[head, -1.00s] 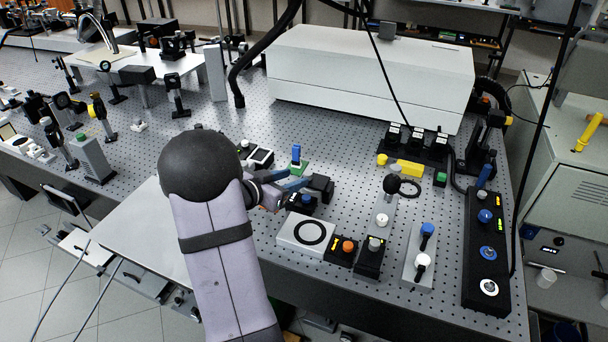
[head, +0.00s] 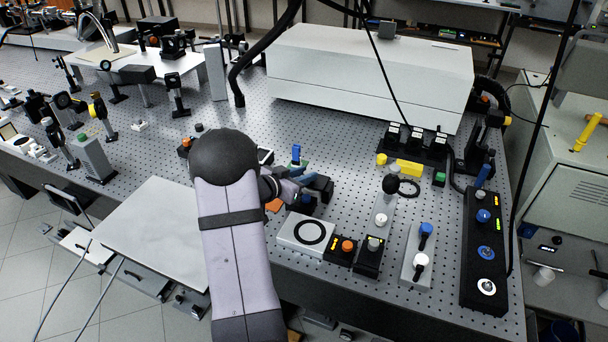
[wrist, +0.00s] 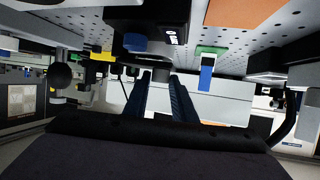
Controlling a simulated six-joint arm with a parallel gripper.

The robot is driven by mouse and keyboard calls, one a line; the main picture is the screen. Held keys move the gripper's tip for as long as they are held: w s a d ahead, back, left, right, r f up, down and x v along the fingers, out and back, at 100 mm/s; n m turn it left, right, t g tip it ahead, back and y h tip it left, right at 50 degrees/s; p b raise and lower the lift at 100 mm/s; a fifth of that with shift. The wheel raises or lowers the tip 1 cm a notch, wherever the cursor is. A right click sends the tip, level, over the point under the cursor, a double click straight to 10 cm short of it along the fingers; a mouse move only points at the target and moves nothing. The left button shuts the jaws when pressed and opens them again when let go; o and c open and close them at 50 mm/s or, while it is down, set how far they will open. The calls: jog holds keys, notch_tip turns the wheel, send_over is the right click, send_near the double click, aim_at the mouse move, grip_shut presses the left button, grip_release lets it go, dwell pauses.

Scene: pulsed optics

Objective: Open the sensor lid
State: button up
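My gripper (head: 300,182) is at the left side of a small black block (head: 321,187), very close to it. I cannot tell whether they touch. This block, on a black base with a blue button (head: 306,200), may be the sensor with its lid; no label confirms it. In the wrist view my gripper (wrist: 163,74) shows two dark blue fingers apart, with a gap between them and nothing clearly held. Black housing with a blue button (wrist: 135,42) and white marks lies just beyond the fingertips. Whether the lid is open or shut is unclear.
A blue upright tab on a green base (head: 296,153) stands just behind my gripper. A white plate with a black ring (head: 288,232) is in front. Knob boxes (head: 348,246) and a black ball-topped lever (head: 390,184) stand to the right.

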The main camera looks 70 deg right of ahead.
grip_shut()
jog(key=shift+r, duration=0.1)
